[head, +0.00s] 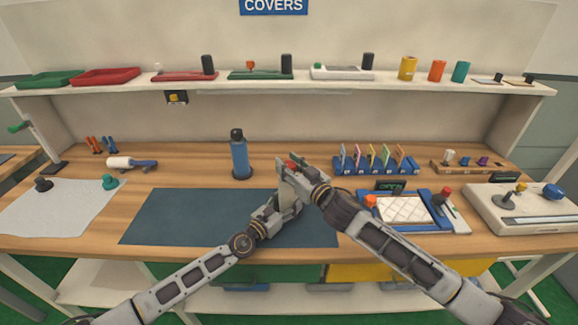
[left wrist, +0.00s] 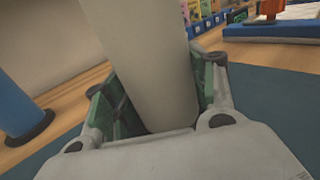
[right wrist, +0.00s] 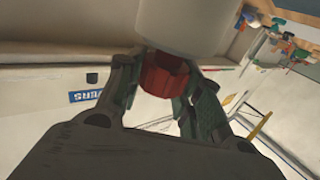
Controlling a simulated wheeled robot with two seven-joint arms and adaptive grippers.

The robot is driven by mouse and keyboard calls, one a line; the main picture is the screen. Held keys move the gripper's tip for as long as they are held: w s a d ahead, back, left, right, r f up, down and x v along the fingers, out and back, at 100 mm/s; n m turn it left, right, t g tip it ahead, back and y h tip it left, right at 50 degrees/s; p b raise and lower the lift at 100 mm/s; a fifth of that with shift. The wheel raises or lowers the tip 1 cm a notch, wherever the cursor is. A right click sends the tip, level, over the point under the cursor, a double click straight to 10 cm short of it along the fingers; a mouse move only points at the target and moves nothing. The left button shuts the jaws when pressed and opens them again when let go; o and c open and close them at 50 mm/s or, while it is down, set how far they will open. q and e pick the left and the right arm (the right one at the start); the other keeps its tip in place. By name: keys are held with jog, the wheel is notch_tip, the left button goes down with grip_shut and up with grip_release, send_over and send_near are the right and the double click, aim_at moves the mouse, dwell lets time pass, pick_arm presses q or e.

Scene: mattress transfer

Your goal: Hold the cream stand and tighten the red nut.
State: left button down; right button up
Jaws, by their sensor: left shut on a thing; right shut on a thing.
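The cream stand (left wrist: 150,60) rises as a thick pale column between the fingers of my left gripper (head: 286,200), which is shut on it. In the head view the two grippers largely hide the stand above the dark mat (head: 190,215). The red nut (right wrist: 163,75) sits against the end of the pale stand in the right wrist view. My right gripper (right wrist: 164,88) is shut on the nut, with a finger on either side. In the head view a little red of the nut (head: 291,164) shows beside my right gripper (head: 299,170).
A blue bottle (head: 240,158) stands close behind and left of the grippers. A rack of coloured cards (head: 375,165) and a blue-framed tray (head: 405,212) lie to the right. A white sheet (head: 55,205) lies at left. The mat's left part is bare.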

jog(key=shift+s+a+m+t+h, duration=0.15)
jog(key=shift+m+t+h, duration=0.2)
jog(key=shift+h, duration=0.25)
jog(key=shift+a+r+m+t+h, duration=0.1)
jog(key=shift+m+t+h, duration=0.55)
jog(key=shift+m+h, duration=0.35)
jog(key=shift+m+t+h, duration=0.3)
jog(key=shift+m+h, duration=0.6)
jog(key=shift+h, duration=0.6)
jog(key=shift+m+t+h, duration=0.3)
jog(key=shift+m+h, duration=0.55)
jog(key=shift+h, duration=0.65)
jog(key=o, duration=1.1)
jog(key=shift+d, duration=0.2)
jog(key=shift+c, duration=0.2)
jog(key=shift+n+g+y, duration=0.55)
jog(key=shift+n+y, duration=0.7)
jog(key=shift+y, duration=0.65)
jog(key=shift+n+g+y, duration=0.55)
jog(key=shift+n+y, duration=0.7)
jog(key=shift+y, duration=0.65)
jog(key=shift+d+n+g+y, duration=0.1)
jog(key=shift+n+g+y, duration=0.45)
jog(key=shift+y, duration=0.25)
